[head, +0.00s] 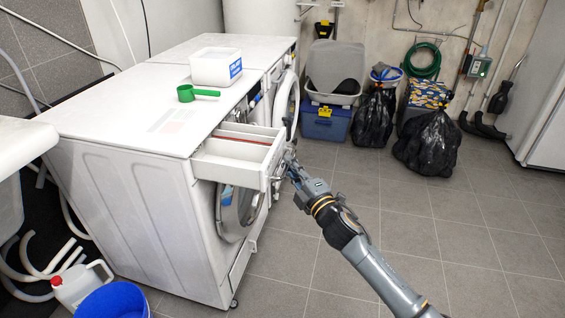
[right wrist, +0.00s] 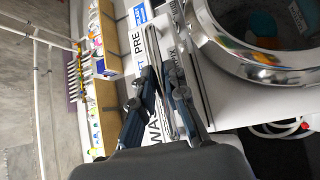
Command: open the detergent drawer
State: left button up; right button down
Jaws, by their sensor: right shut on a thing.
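The detergent drawer (head: 228,158) of the white washing machine (head: 130,185) is pulled out from the front, its compartments and a red strip inside showing. My right gripper (head: 288,168) is at the drawer's front end in the head view. The exact grip on the handle is partly hidden by the fingers. My left gripper is not in view.
A white tub (head: 214,70) and a green scoop (head: 196,93) stand on the machine top. The round door (head: 238,208) is below the drawer. Black bags (head: 428,142) and a blue crate (head: 322,122) stand at the back. The tiled floor at right is clear.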

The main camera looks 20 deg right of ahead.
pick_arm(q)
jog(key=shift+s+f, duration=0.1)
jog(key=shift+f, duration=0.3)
pick_arm(e)
jog(key=shift+s+d+f, duration=0.1)
jog(key=shift+s+d, duration=0.2)
jog(key=shift+d, duration=0.1)
jog(key=c, duration=1.4)
grip_release()
jog(key=shift+o, duration=0.2)
jog(key=v, duration=1.2)
jog(key=shift+a, duration=0.1)
